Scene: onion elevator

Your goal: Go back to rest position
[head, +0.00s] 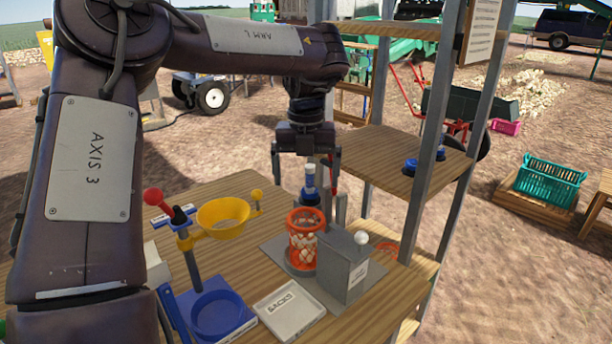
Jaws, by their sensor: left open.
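My left arm comes in from the left and reaches over the wooden table (215,190). My left gripper (305,180) points down with its two fingers spread apart. A blue and white upright piece (310,185) shows between and just below the fingers; I cannot tell whether they touch it. Below it, an orange net holder (304,240) with pale onions inside stands on a grey metal plate (275,248). A grey box with a white knob (346,262) is beside it. My right gripper is not in view.
A yellow funnel (222,216) stands over a blue round tray (215,312) at the table's left. A white "SACKS" box (290,310) lies in front. A shelf frame (425,150) with a blue item (425,160) rises at the right. A teal crate (550,182) sits beyond.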

